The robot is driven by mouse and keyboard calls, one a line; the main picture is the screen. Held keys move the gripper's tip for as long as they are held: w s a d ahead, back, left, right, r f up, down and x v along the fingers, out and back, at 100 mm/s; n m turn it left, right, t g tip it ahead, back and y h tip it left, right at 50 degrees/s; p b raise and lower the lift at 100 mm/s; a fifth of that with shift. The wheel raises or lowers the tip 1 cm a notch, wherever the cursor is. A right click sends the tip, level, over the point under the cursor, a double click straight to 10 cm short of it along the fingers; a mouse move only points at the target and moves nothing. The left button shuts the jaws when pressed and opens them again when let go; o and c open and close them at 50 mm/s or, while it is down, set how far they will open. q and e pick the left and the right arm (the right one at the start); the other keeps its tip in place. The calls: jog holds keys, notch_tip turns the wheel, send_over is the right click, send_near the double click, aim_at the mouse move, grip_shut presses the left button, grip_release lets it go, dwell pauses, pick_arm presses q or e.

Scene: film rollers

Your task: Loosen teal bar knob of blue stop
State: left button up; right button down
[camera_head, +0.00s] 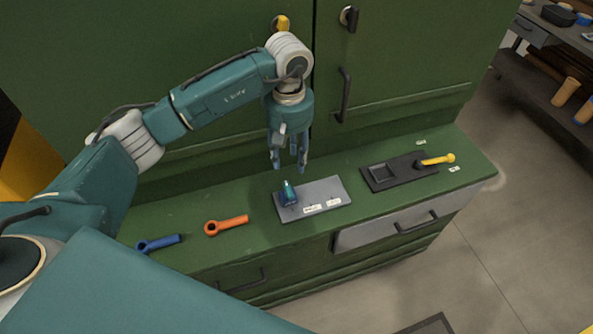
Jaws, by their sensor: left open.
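The blue stop (284,199) sits at the left end of a grey plate (323,191) on the green bench. Its teal bar knob (289,187) stands on top of it, towards the upper right. My left gripper (289,168) points down with its fingers apart and empty. In the picture its fingertips are just above the knob; they look apart from it. The exact height of the gap is hard to judge. My right gripper is not in the picture.
An orange ring-ended handle (232,222) and a blue one (163,242) lie left of the plate. A black tray (392,182) with a yellow-handled lever (437,160) lies right. Green cabinet doors (400,60) rise behind. A grey drawer (370,232) is below the bench top.

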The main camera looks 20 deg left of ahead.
aim_at(290, 187)
pick_arm(q)
jog(key=f, duration=0.1)
jog(key=s+f+p, duration=0.1)
jog(key=f, duration=0.1)
jog(key=s+f+p, duration=0.1)
jog(key=shift+d+f, duration=0.1)
jog(key=shift+f, duration=0.2)
jog(key=f, duration=0.1)
jog(key=f+p, duration=0.1)
jog(key=f, duration=0.1)
jog(key=shift+w+f, duration=0.1)
jog(key=shift+w, duration=0.25)
notch_tip(290, 187, down, 2)
jog(key=shift+f+p, duration=0.1)
jog(key=shift+p, duration=0.35)
jog(key=c, duration=0.7)
grip_shut()
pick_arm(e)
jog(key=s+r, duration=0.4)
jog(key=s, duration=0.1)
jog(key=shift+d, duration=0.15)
